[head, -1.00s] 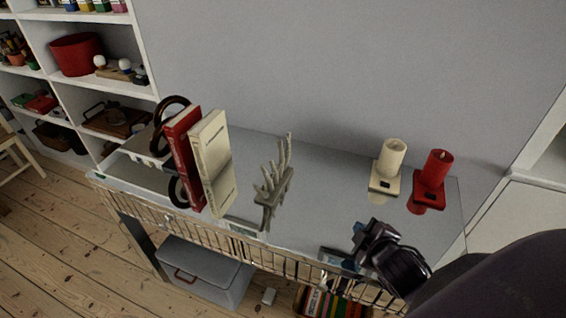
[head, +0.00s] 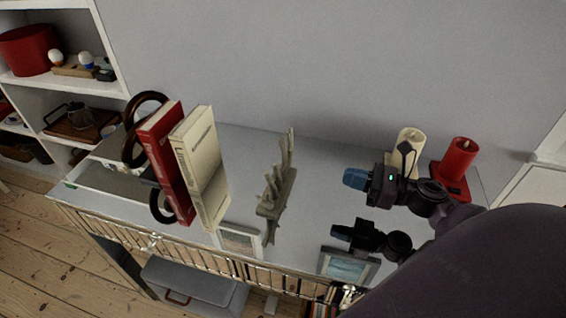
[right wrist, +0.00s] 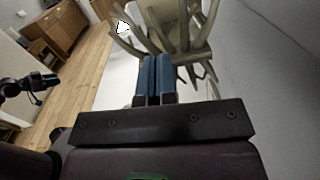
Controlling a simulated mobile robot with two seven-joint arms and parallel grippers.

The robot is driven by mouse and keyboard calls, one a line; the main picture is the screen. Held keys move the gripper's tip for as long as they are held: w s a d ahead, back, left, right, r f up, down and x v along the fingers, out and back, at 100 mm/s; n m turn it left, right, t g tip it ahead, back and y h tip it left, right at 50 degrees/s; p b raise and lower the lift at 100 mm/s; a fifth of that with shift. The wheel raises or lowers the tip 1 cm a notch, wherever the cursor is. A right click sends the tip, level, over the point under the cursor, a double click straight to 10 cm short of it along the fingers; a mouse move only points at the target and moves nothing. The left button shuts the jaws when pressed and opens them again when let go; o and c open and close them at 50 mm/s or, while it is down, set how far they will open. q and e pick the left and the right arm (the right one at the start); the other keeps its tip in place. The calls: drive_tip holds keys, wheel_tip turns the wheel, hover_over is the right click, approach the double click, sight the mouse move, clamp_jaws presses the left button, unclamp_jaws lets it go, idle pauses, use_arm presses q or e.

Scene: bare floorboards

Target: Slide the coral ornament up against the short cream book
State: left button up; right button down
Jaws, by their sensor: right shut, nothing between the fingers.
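The grey-beige coral ornament (head: 275,190) stands on the glossy shelf top in the head view, right of the short cream book (head: 203,165), with a gap between them. The cream book stands upright beside a red book. My right gripper (head: 356,180) is right of the coral, apart from it, with blue fingertips shut and empty. In the right wrist view, the blue fingers (right wrist: 154,75) point at the coral's branches (right wrist: 183,30). A dark gripper, apparently my left one (right wrist: 38,82), shows at the left edge there; its jaws are unclear.
A red book (head: 166,160) and dark rings stand left of the cream book. A cream candle (head: 409,145) and red candle (head: 459,157) stand behind my right gripper. Flat picture frames (head: 240,240) (head: 348,266) lie near the front edge. A wire rail (head: 190,252) runs below it.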

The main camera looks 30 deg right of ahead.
drive_tip(key=n+g, duration=0.1)
drive_tip(key=n, duration=0.1)
drive_tip(key=y+p, duration=0.1)
approach(282, 166)
drive_tip(key=x, duration=0.6)
drive_tip(key=shift+w+d, duration=0.1)
drive_tip(key=shift+w+a, duration=0.45)
drive_tip(key=shift+w, duration=0.1)
use_arm(q)
drive_tip(key=shift+w+r, duration=0.15)
drive_tip(key=shift+r, duration=0.2)
use_arm(e)
drive_tip(key=x, duration=0.8)
drive_tip(key=b+x, duration=0.1)
drive_tip(key=x, duration=0.8)
drive_tip(key=shift+w+a+f, duration=0.15)
drive_tip(key=shift+f, duration=0.1)
use_arm(q)
drive_tip(key=shift+w+f, duration=0.25)
drive_tip(key=shift+f, duration=0.05)
use_arm(e)
drive_tip(key=shift+w+a, duration=0.25)
drive_tip(key=shift+w, duration=0.05)
use_arm(q)
drive_tip(key=shift+s+f, duration=0.2)
